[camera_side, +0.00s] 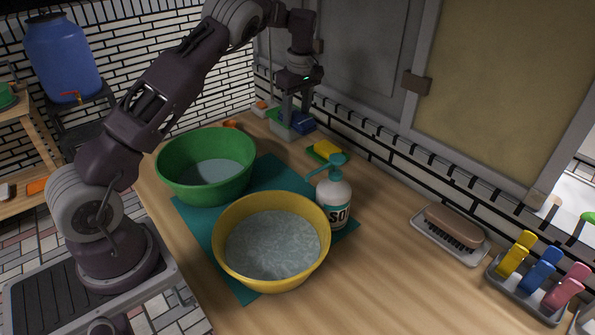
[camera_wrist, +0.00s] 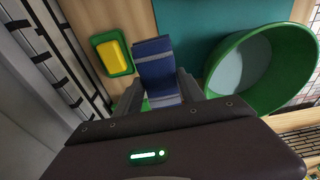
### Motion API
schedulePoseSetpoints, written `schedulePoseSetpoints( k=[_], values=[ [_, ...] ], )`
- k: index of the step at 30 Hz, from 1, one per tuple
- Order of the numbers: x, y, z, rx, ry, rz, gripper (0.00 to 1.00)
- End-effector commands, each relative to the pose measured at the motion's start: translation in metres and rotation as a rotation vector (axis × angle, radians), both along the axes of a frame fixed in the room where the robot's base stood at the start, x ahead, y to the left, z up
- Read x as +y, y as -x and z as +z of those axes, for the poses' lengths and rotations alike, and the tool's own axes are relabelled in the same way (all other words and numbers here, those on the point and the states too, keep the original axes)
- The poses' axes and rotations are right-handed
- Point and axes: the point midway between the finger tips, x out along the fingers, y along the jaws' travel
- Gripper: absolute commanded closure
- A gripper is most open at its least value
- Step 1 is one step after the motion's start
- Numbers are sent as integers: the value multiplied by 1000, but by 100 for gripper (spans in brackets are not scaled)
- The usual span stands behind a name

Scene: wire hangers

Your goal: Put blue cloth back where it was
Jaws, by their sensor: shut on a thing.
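The blue cloth (camera_side: 303,124) is a folded dark-blue block at the back of the counter, behind the green basin. My gripper (camera_side: 288,118) points down at it, with the fingers on either side. In the wrist view the cloth (camera_wrist: 155,63) sticks out from between the two fingers (camera_wrist: 160,92), which are shut on it. A green dish (camera_side: 273,113) shows beside and under the cloth. I cannot tell whether the cloth rests on the dish or hangs just above it.
A yellow sponge (camera_side: 327,148) on a green dish lies close to the cloth. The green basin (camera_side: 180,187), yellow basin (camera_side: 228,262) and soap bottle (camera_side: 333,195) stand on or beside a teal mat (camera_side: 190,215). A brush (camera_side: 453,226) and colored clips (camera_side: 541,270) lie at right. The wall is close behind.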

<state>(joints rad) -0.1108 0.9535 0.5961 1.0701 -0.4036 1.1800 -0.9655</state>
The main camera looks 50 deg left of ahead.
Motion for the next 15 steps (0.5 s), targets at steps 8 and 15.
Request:
schedulePoseSetpoints(
  k=[8, 15],
  values=[
    [-3, -1, -39, 4, 1, -20, 100],
    [-2, -1, -80, 5, 0, -16, 100]
  ],
)
